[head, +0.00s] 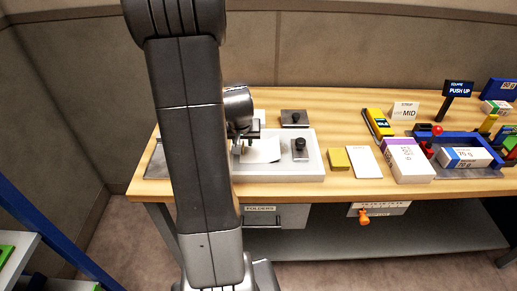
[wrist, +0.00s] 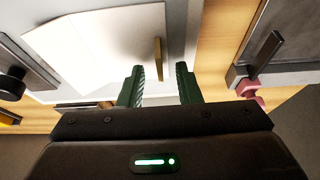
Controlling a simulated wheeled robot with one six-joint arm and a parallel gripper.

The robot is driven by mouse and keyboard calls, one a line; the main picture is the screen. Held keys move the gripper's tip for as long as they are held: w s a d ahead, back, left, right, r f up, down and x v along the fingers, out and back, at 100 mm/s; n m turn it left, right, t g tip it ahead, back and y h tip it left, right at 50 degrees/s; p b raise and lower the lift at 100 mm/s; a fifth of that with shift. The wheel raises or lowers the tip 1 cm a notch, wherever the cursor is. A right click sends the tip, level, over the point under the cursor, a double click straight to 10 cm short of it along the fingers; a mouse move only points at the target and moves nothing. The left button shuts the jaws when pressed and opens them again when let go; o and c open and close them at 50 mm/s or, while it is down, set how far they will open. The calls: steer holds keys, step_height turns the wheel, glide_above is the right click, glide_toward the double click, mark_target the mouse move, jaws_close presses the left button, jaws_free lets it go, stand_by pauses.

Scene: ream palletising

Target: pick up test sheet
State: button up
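The test sheet, a white sheet (head: 262,150) that looks bent or curled, lies in a shallow white tray (head: 290,172) on the table, partly behind my arm in the head view. In the wrist view the sheet (wrist: 105,38) fills the upper left, over the tray floor. My gripper (wrist: 160,72) is open, with its green fingers apart above the tray beside the sheet's right part. A thin tan upright strip (wrist: 158,58) shows between the fingertips, and I cannot tell whether it touches them. In the head view my gripper (head: 240,147) is at the sheet's left end, mostly hidden.
A dark plate with a black knob (head: 299,149) stands at the tray's right end; another knobbed plate (head: 293,118) is behind. Yellow (head: 339,159) and white (head: 364,162) pads, a purple-edged ream (head: 407,160) and a blue tray (head: 447,139) are farther right.

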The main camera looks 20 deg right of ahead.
steer(key=shift+w+f, duration=0.1)
steer(key=shift+f, duration=0.1)
steer(key=shift+c, duration=0.4)
jaws_close()
steer(key=shift+r, duration=0.1)
